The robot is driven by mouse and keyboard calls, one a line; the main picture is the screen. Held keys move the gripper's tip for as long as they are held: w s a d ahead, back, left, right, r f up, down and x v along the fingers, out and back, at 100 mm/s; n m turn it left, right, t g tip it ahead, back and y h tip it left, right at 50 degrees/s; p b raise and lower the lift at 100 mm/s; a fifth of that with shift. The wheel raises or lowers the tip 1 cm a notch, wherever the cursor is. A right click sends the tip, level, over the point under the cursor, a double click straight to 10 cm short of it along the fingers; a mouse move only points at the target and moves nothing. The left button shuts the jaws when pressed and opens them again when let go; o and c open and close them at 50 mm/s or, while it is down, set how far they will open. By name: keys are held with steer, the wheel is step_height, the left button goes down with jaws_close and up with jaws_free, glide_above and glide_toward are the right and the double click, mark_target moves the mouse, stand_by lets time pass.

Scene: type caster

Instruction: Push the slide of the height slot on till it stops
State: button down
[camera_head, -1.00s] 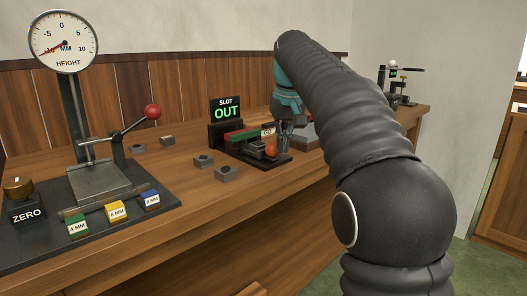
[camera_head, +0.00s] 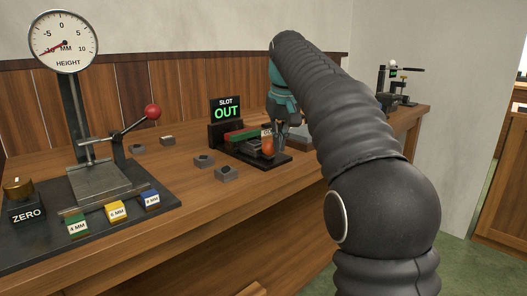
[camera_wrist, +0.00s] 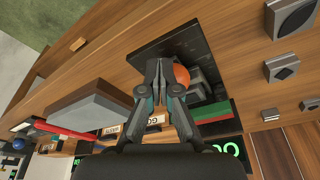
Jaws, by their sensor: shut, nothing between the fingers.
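The height slot stands on the bench with its display (camera_head: 226,110) reading "SLOT OUT" in green. My gripper (camera_head: 279,144) is at the right of the knob, fingers pointing down. In the wrist view, the shut fingertips (camera_wrist: 164,66) are beside the orange knob (camera_wrist: 181,75) and partly cover it. I cannot tell whether they touch. The green bar (camera_wrist: 212,110) also shows there.
The height gauge (camera_head: 63,45) with its red-knobbed lever stands at the left, near labelled gauge blocks (camera_head: 116,211). Several small grey blocks (camera_head: 227,173) lie left of the slot. A large grey block (camera_wrist: 95,108) is left of my gripper in the wrist view.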

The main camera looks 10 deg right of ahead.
steer(key=shift+w+a, duration=0.6)
steer(key=shift+w, duration=0.2)
steer(key=shift+w+a, duration=0.55)
steer(key=shift+w, duration=0.25)
stand_by(2.3)
